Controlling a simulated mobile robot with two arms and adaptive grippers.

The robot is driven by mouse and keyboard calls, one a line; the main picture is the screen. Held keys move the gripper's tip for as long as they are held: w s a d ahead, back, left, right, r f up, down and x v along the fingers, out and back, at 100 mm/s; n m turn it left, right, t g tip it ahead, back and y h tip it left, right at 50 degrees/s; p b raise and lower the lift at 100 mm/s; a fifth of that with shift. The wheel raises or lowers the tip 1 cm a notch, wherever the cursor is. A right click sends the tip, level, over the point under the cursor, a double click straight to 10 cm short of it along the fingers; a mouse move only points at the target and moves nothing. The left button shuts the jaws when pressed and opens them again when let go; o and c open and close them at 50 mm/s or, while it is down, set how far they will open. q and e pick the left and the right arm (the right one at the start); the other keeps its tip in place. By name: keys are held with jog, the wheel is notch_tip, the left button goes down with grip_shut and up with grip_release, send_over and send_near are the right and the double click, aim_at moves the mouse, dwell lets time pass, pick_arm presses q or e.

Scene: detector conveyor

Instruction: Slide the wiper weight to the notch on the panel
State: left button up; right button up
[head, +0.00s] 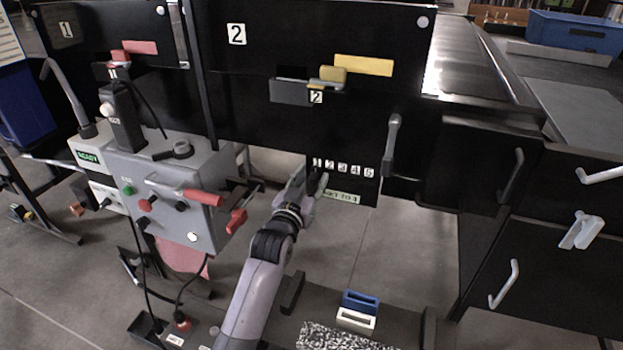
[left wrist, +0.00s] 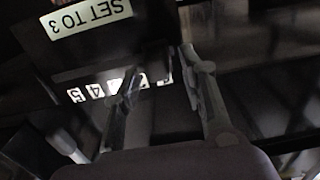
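The small black panel (head: 368,192) hangs under the conveyor housing and carries a row of numbers 1 to 5 above a label reading "SET TO 3" (head: 341,196). The left wrist view shows the label (left wrist: 90,18) upside down, with the number row (left wrist: 97,90) below it. My left gripper (head: 312,176) is at the left end of the row, near the 1 and 2. In the left wrist view its fingers (left wrist: 161,62) are apart, one partly covering the numbers. My right gripper is not in view.
A grey control box (head: 165,200) with red handles and cables stands left of my left arm. A grey lever (head: 393,145) hangs right of the panel. Blue (head: 360,300) and white (head: 356,319) blocks lie on a dark surface below. Open floor shows below the panel.

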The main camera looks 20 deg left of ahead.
pick_arm(q)
jog(key=shift+w, duration=0.15)
grip_shut()
dwell(0.4)
dwell(0.5)
